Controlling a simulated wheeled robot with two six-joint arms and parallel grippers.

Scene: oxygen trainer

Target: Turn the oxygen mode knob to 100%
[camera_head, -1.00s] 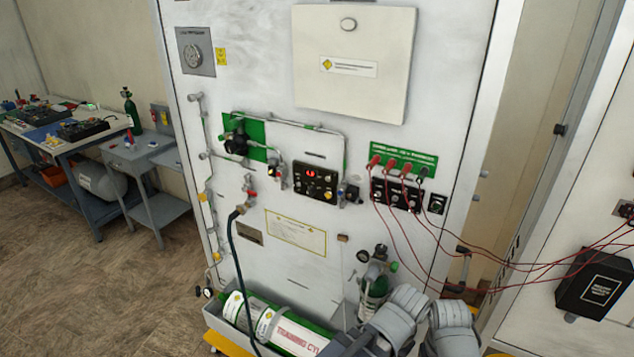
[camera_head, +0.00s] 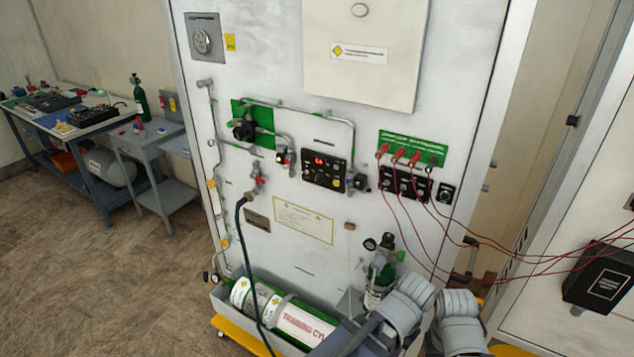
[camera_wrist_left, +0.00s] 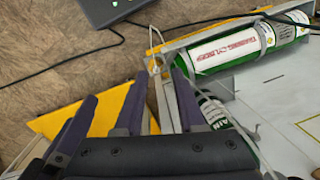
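A black control panel (camera_head: 325,170) with a red lit display and several small knobs is on the front of the white cabinet (camera_head: 305,245). Its labels are too small to read, so I cannot tell which knob is the oxygen mode knob. In the left wrist view my left gripper (camera_wrist_left: 158,80) has dark fingers with floor visible between them, and it looks open and empty. It points toward the floor and the cylinder tray, away from the panel. In the head view my grey arm links fill the bottom right, but neither gripper shows there. My right gripper is out of view.
A green and white cylinder (camera_head: 290,322) lies in a low tray at the cabinet's foot. A small green cylinder (camera_head: 380,280) stands beside my arm. Red wires (camera_head: 470,235) run right from a jack panel (camera_head: 405,185). A workbench (camera_head: 90,122) is left. Floor at left is clear.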

